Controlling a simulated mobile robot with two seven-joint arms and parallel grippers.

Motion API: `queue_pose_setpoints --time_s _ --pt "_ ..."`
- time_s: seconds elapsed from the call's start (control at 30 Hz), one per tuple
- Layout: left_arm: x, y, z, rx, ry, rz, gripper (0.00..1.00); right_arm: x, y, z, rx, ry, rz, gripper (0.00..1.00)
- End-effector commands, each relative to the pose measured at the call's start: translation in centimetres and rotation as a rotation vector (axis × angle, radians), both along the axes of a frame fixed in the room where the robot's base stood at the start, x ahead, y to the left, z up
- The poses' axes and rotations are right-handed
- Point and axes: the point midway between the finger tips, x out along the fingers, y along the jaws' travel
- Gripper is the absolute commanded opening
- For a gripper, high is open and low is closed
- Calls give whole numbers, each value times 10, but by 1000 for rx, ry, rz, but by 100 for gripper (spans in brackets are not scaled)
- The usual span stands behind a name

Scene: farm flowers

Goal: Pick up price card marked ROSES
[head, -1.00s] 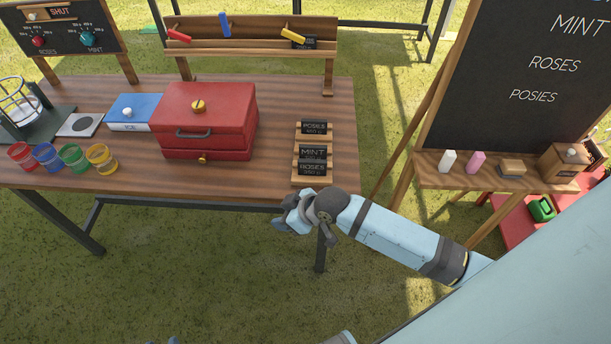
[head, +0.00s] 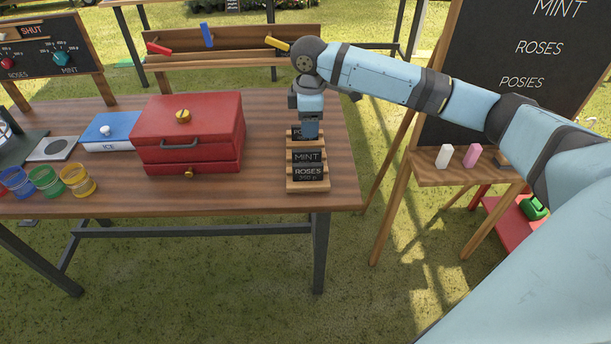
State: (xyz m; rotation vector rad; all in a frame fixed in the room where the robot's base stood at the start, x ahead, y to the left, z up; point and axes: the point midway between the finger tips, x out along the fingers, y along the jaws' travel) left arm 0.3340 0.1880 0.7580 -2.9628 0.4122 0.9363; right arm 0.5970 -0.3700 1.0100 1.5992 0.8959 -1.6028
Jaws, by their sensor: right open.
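The black price card marked ROSES (head: 308,172) stands in the front slot of a small wooden card rack (head: 308,187) near the table's right front edge. The MINT card (head: 308,156) stands just behind it. The POSIES card (head: 297,134) is at the back, mostly hidden by my gripper. My right gripper (head: 310,132) points down over the back of the rack, behind and above the ROSES card and apart from it. It is open with no card seen in it; its fingertips are hard to make out. My left gripper is not in view.
A red box (head: 187,130) stands left of the rack, with a blue ICE box (head: 108,130) and several coloured cups (head: 46,179) further left. A wooden rail (head: 235,45) runs behind. A blackboard (head: 535,90) stands right. Table between red box and rack is clear.

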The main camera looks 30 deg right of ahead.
Motion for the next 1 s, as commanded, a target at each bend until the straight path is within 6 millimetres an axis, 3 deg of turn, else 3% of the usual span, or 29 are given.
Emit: queue_pose_setpoints --time_s 0.3,0.63,0.9,1.0 --pt "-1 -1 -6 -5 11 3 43 0 1 -62 1 2 -1 47" --pt "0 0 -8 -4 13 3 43 0 1 -85 1 -1 -1 47" --pt "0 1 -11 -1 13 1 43 0 3 -124 1 1 0 47" --pt "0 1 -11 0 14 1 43 0 3 -130 0 -1 0 47"
